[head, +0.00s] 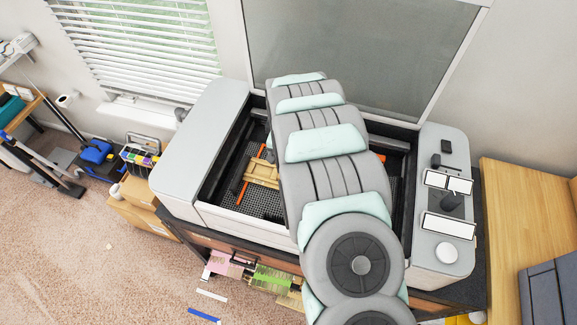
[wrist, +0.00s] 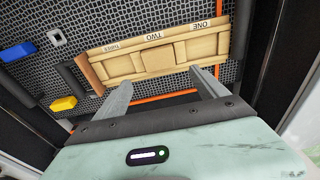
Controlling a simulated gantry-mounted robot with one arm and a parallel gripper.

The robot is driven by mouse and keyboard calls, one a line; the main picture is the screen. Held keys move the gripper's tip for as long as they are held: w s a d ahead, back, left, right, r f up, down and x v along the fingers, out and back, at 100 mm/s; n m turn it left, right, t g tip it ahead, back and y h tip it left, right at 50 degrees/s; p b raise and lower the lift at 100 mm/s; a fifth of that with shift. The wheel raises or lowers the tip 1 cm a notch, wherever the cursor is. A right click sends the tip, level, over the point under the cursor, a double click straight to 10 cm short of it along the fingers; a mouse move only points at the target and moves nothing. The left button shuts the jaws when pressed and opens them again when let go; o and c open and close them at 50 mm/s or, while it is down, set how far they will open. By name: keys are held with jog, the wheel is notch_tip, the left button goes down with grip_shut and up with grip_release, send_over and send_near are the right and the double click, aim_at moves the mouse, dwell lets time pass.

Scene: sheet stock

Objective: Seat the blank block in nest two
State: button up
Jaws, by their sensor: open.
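A pale wooden fixture (wrist: 155,57) lies on the perforated bed in the wrist view, with labels ONE, TWO and THREE upside down along its far edge. Nest two is the middle recess, below the label TWO (wrist: 154,37). A plain brown block (wrist: 89,71) touches or nearly touches the fixture's left end; I cannot tell whether it is the blank block. My gripper (wrist: 160,78) is open, its two grey fingers apart near the fixture's near edge, with nothing visible between them. The fixture also shows in the head view (head: 262,173), left of my arm, which hides the gripper there.
A blue piece (wrist: 18,50), a yellow piece (wrist: 63,103) and a dark bar lie left of the fixture. An orange strip (wrist: 165,97) runs along its near side. The machine's raised walls (head: 215,215) surround the bed.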

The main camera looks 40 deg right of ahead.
jog(key=shift+s+a+r+p, duration=0.15)
jog(key=shift+r+p, duration=0.6)
jog(key=shift+r, duration=0.7)
